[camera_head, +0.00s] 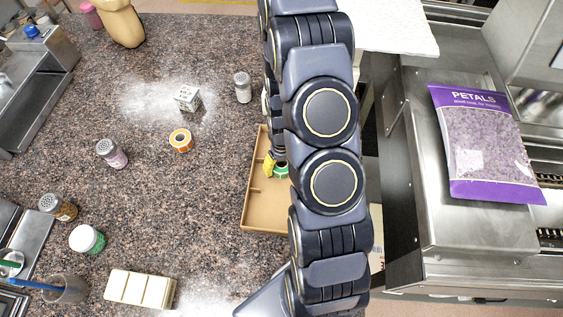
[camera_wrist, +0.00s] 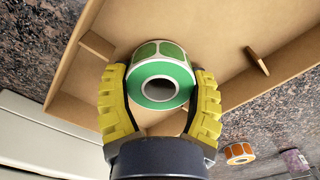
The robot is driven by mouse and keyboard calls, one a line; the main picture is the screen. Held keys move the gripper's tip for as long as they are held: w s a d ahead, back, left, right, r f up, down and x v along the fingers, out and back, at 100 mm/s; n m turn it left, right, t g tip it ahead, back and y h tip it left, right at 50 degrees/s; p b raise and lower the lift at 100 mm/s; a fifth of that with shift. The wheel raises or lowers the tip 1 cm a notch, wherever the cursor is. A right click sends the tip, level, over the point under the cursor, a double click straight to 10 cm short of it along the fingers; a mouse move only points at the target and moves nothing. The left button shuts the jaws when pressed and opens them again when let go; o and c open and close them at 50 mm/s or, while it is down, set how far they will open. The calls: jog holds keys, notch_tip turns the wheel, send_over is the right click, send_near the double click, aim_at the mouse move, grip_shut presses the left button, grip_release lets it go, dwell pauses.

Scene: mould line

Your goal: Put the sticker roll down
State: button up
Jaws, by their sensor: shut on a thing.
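In the head view the roll (camera_head: 281,170) shows partly beside my arm, with my gripper (camera_head: 274,168) over the cardboard tray (camera_head: 262,219). The tray's floor and low dividers show behind the roll in the wrist view (camera_wrist: 215,55). I cannot tell whether the roll touches the tray floor. My arm hides the tray's right part.
An orange sticker roll (camera_head: 181,140) lies on the speckled counter left of the tray. Several shakers stand around, one (camera_head: 243,87) just beyond the tray. A cream block (camera_head: 140,289) lies at the front. A purple petals bag (camera_head: 487,145) lies on the steel surface at right.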

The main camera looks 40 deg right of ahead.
jog(key=o, duration=1.1)
jog(key=shift+f, duration=0.1)
notch_tip(320, 180, up, 12)
jog(key=s+a+r+n, duration=0.1)
jog(key=s+a+r, duration=0.3)
jog(key=a+r, duration=0.6)
jog(key=shift+n+g, duration=0.4)
jog(key=shift+g, duration=0.4)
jog(key=s+a+r, duration=0.1)
jog(key=s+r, duration=0.1)
jog(key=s, duration=0.2)
jog(key=s+a+r, duration=0.2)
jog(key=s+r, duration=0.1)
jog(key=s, duration=0.1)
jog(key=s+a+r, duration=0.2)
jog(key=s+r, duration=0.1)
jog(key=shift+s+r, duration=0.1)
jog(key=shift+s, duration=0.3)
